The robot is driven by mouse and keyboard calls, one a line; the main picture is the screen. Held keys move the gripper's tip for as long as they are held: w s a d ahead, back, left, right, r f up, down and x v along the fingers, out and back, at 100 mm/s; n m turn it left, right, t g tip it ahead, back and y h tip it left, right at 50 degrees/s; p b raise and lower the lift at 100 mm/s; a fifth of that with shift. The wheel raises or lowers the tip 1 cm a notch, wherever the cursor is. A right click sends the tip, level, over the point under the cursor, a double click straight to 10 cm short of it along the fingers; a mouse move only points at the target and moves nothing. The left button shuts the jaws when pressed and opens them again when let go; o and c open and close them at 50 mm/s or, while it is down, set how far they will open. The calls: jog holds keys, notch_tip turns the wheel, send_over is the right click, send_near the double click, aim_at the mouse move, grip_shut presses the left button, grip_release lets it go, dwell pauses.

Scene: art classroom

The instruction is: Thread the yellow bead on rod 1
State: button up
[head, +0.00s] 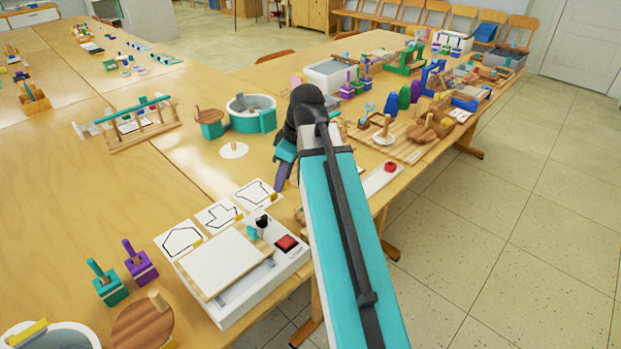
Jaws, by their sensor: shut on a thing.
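My gripper (283,178) is at the far end of my teal and white arm, above the front part of the table. Its teal and purple end points down, and my arm hides much of it. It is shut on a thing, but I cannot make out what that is. I cannot pick out the yellow bead with certainty. Upright wooden pegs on boards, one with a white disc (385,138) around its foot, stand right of my arm. I see no number that marks rod 1.
A white box with a flat panel (225,262) and a red button (287,243) stands in front of outline cards (218,215). A teal and grey round tub (250,112) and a wooden rack (128,122) stand behind. Floor lies right.

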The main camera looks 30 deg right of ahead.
jog(key=w+a+r+m+h, duration=0.2)
jog(key=w+a+m, duration=0.5)
jog(key=a, duration=0.8)
jog(key=w, duration=0.2)
jog(key=shift+w+r+m+t, duration=0.2)
jog(key=shift+w+m+t, duration=0.1)
jog(key=shift+w+t, duration=0.1)
jog(key=shift+s+d, duration=0.1)
jog(key=shift+d, duration=0.25)
